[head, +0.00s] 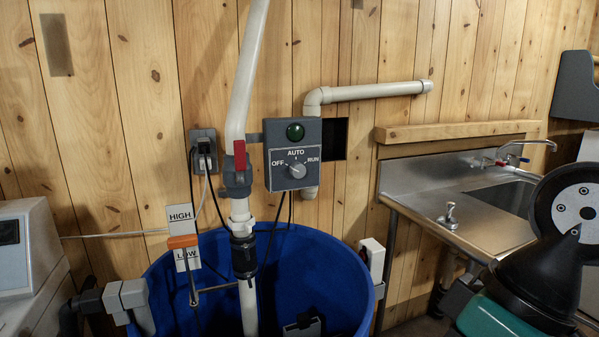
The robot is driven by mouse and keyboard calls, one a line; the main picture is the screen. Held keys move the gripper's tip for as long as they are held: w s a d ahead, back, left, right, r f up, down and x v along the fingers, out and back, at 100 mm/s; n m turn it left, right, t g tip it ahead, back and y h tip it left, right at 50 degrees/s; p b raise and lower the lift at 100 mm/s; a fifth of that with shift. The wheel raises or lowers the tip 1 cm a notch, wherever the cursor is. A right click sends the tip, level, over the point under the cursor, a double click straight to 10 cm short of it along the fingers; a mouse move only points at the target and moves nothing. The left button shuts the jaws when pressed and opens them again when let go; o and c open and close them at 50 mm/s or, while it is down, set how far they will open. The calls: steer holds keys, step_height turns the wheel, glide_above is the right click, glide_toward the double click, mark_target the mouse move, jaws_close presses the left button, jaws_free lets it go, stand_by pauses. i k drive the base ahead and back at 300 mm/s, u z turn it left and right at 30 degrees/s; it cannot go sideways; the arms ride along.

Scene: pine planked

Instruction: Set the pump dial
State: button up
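The pump dial (297,171) is a small light grey knob on the front of a dark grey control box (280,183). The words OFF, AUTO and RUN stand to its left, above it and to its right. The knob is too small for me to tell which word it points at. A dark green round lamp (295,132) sits above the dial and does not look lit. The box is on the plank wall beside the white upright pipe. My gripper is not in view. Part of my arm shows at the lower right, well away from the dial.
A blue tub (345,270) stands below the box. A white pipe (249,80) with a red-handled valve (239,154) rises left of the dial. HIGH and LOW tags (181,217) flank an orange marker. A steel sink (455,205) stands at the right.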

mark_target(297, 170)
steer(key=z, duration=0.05)
steer(key=k, duration=1.15)
steer(key=u, duration=0.8)
steer(key=i, duration=1.25)
steer(key=z, duration=0.7)
